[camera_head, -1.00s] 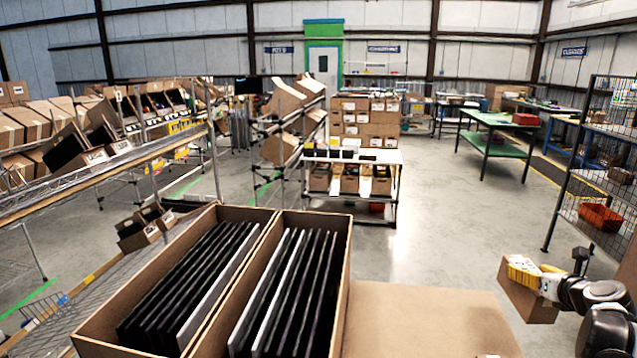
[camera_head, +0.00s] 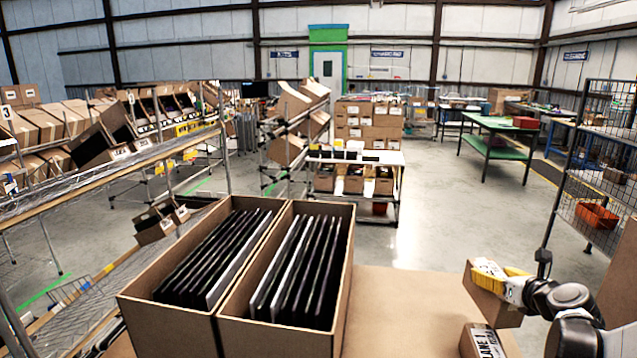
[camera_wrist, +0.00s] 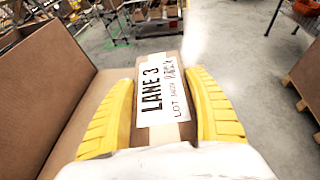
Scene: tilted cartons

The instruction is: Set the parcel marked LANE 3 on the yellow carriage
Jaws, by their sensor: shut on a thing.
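The parcel marked LANE 3 (camera_wrist: 158,108) is a brown carton with a white label, seen in the wrist view between my yellow fingers. My gripper (camera_wrist: 163,78) is shut on its two sides. In the head view my gripper (camera_head: 512,284) holds the parcel (camera_head: 488,303) tilted at the lower right, above the brown tabletop. Its label is too small to read there. I cannot make out a yellow carriage for certain; a yellow piece (camera_head: 190,126) shows on the left racking.
Another parcel (camera_head: 484,342), marked LANE 1, stands at the bottom edge, below the held one. Two open cartons (camera_head: 285,335) of dark upright panels stand left of the bare tabletop (camera_head: 400,305). A sloped rail (camera_head: 110,180) runs along the left. A mesh rack (camera_head: 590,170) stands right.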

